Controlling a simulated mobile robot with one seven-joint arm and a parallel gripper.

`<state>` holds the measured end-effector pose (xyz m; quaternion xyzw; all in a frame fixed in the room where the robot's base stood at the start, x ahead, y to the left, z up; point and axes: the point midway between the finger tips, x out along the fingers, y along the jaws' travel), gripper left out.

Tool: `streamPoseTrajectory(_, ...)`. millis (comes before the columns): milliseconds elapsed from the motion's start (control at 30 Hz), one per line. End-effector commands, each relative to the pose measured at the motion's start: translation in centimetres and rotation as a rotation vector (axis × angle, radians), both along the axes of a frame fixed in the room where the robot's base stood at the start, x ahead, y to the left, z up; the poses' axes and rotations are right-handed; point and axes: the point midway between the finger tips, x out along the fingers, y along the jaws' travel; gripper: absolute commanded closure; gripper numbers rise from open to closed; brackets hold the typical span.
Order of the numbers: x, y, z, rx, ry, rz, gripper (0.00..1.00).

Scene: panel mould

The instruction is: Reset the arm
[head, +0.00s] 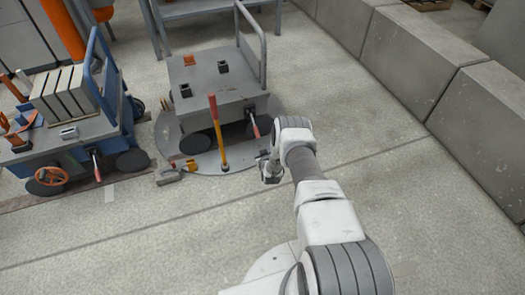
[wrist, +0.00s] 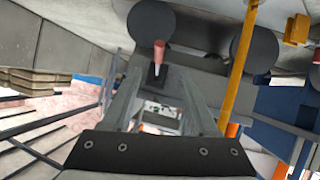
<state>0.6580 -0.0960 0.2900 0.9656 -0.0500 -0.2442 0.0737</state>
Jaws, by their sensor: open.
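My arm reaches from the bottom right of the head view. My gripper (head: 266,170) is at its end, hanging over the floor just right of a grey cart (head: 205,98). In the wrist view my gripper (wrist: 158,88) shows two grey fingers spread apart with nothing held between them. A short red-tipped lever (wrist: 158,56) on the cart appears beyond the gap between the fingers; I see no contact. The same lever (head: 254,128) is at the cart's front in the head view. My gripper's fingertips are small and hard to make out there.
A yellow pole with a red handle (head: 217,130) stands at the round floor plate's (head: 240,161) front edge, close to my gripper. A blue cart (head: 80,145) with grey slabs (head: 66,95) is at the left. Concrete blocks (head: 410,65) line the right. Floor in front is clear.

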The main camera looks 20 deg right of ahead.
Motion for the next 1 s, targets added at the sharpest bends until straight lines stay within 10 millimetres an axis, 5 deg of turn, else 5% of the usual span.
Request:
streamPoseTrajectory(400, 0.1, 0.0, 0.1, 0.000, 0.000, 0.000, 0.41)
streamPoseTrajectory(533, 1.2, 0.1, 1.8, 0.004, 0.005, 0.005, 0.41)
streamPoseTrajectory(667, 3.4, 0.3, 5.8, 0.012, 0.024, 0.020, 0.41)
streamPoseTrajectory(1000, 7.2, 1.6, 19.5, 0.037, 0.108, 0.055, 0.41)
